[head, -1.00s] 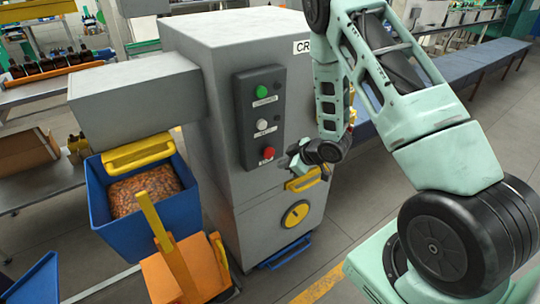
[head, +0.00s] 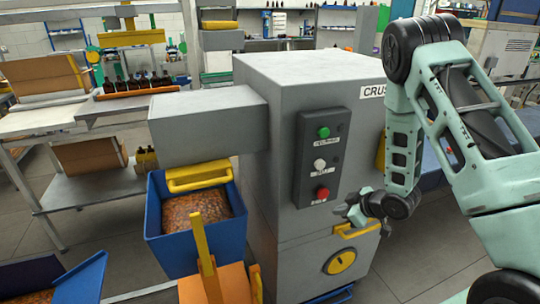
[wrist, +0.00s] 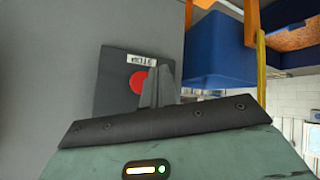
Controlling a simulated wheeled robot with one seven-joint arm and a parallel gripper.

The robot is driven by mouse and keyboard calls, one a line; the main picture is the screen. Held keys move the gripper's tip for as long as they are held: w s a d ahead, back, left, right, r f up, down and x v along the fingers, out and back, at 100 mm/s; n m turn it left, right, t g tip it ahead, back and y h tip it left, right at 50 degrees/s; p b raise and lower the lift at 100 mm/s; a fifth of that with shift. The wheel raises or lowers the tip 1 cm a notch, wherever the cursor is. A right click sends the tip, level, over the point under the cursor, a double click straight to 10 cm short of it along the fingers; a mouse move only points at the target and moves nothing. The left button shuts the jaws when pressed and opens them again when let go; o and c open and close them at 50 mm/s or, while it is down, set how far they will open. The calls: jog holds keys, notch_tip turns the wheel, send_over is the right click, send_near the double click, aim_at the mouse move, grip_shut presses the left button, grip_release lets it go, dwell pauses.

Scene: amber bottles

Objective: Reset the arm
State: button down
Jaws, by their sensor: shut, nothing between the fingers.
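My gripper (head: 354,212) is in front of the grey crusher (head: 305,90), just right of and a little below the red stop button (head: 322,193) in the head view. In the wrist view its shut fingers (wrist: 158,86) show beside the red button (wrist: 138,82) on the dark control panel, below the STOP label. The fingers hold nothing. I cannot tell whether they touch the panel. My arm is bent, with the elbow high at the right of the head view.
A blue bin (head: 153,220) of amber pieces stands left of the crusher, behind an orange cart (head: 232,283) with a yellow post. A yellow handle (head: 358,229) juts out below the gripper. Tables with amber bottles (head: 140,84) stand at the back left. Floor shows at the lower right.

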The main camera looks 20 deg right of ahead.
jog(key=s+a+r+g+h, duration=0.1)
jog(key=s+a+r+g, duration=0.1)
jog(key=a+r, duration=0.5)
jog(key=s+a+r+g, duration=0.15)
jog(key=a+r, duration=0.25)
jog(key=a, duration=0.6)
jog(key=s+a+r+g, duration=0.2)
jog(key=s+a+r, duration=0.2)
jog(key=s, duration=0.8)
jog(key=s+a+r+g+h+b, duration=0.1)
jog(key=s+a+r+g, duration=0.2)
jog(key=s, duration=1)
notch_tip(320, 180, up, 2)
jog(key=a, duration=0.2)
jog(key=shift+a+r+h, duration=0.2)
jog(key=shift+a+h, duration=0.1)
jog(key=shift+a, duration=0.05)
